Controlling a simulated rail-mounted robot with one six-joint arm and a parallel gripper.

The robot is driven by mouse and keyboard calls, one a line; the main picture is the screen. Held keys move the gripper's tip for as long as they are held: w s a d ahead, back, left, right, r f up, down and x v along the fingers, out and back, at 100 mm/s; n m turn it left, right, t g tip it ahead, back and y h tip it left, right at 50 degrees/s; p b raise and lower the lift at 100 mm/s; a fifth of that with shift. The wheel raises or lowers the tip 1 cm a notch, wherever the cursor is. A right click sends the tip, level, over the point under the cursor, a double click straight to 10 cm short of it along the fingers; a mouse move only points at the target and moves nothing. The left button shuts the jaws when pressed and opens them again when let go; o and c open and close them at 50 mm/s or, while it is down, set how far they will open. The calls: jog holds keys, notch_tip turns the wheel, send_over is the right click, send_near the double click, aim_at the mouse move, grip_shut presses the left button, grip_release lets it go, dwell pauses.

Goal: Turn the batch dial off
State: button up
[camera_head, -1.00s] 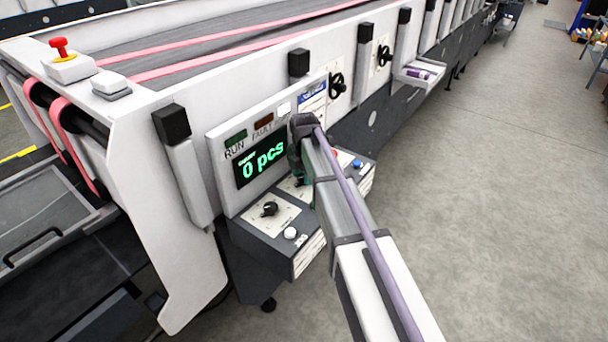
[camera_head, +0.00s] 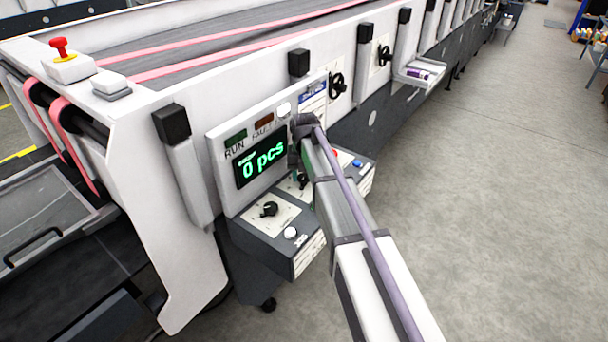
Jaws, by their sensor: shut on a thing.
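The control box (camera_head: 262,250) on the machine's side has a sloped top with two dials. The left dial (camera_head: 269,209) is a black knob on a pale plate and stands clear of my arm. The second dial (camera_head: 302,181), further right, shows only in part beside my arm. My gripper (camera_head: 300,170) is at this second dial, shut on its knob; my wrist and forearm hide most of the fingers. The dial labels are too small to read. The green display (camera_head: 262,162) above reads "0 pcs".
RUN (camera_head: 236,139) and FAULT (camera_head: 263,122) lamps sit above the display. A white button (camera_head: 291,233) and a blue button (camera_head: 357,163) are on the box front. A red emergency stop (camera_head: 60,48) stands at upper left. The floor at right is clear.

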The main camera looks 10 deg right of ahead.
aim_at(304, 176)
jog(key=shift+n, duration=0.3)
jog(key=o, duration=0.9)
notch_tip(304, 176, up, 11)
jog(key=p, duration=1.1)
jog(key=shift+f, duration=0.1)
jog(key=shift+o, duration=0.2)
